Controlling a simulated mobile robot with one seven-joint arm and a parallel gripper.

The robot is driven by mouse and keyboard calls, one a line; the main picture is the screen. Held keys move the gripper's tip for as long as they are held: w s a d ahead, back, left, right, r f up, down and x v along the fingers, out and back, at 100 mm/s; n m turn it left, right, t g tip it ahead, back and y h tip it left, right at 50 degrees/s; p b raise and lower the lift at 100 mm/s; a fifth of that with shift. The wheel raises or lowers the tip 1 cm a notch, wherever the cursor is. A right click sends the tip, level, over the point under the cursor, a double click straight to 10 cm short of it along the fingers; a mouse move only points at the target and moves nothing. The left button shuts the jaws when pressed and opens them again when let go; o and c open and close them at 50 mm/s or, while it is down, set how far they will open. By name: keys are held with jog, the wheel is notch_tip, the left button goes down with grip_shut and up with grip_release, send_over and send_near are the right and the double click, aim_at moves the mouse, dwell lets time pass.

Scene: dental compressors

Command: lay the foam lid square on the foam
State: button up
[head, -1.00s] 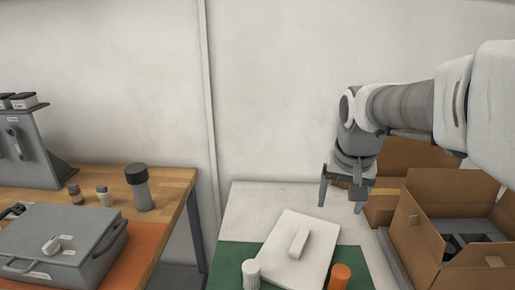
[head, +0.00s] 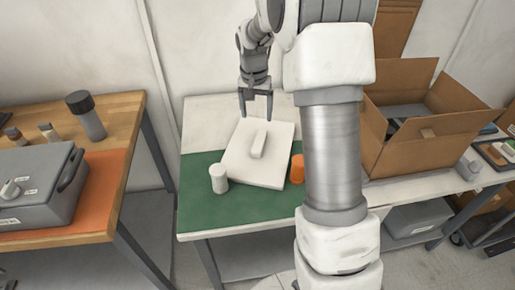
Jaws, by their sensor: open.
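The foam lid (head: 273,172), a flat white slab with a raised block handle (head: 258,144), lies turned at an angle on the table, partly over the green mat (head: 240,208). My gripper (head: 256,114) is open and empty at the slab's far edge, pointing down, with the handle nearer the camera. I cannot tell its exact height above the table. An open cardboard box (head: 430,145) stands to the right with dark contents (head: 405,112) partly showing. I cannot make out the foam inside it; my arm and the box walls hide part of that area.
A white cylinder (head: 219,180) stands left of the slab and an orange cylinder (head: 297,168) right of it, both close. A wooden bench (head: 125,110) with a grey case (head: 35,185) is on the left. The mat's front is clear.

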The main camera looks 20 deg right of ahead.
send_over(259, 140)
jog(key=f, duration=0.4)
jog(key=a+f, duration=0.1)
jog(key=f, duration=0.1)
jog(key=shift+s+f+b, duration=0.2)
jog(key=shift+s+b, duration=0.1)
jog(key=shift+w+d+f+b, duration=0.1)
jog(key=shift+d+f+b, duration=0.15)
jog(key=shift+f, duration=1.1)
jog(key=shift+w+d+f+b, duration=0.1)
jog(key=shift+d+f, duration=0.1)
jog(key=shift+f, duration=1.1)
grip_shut()
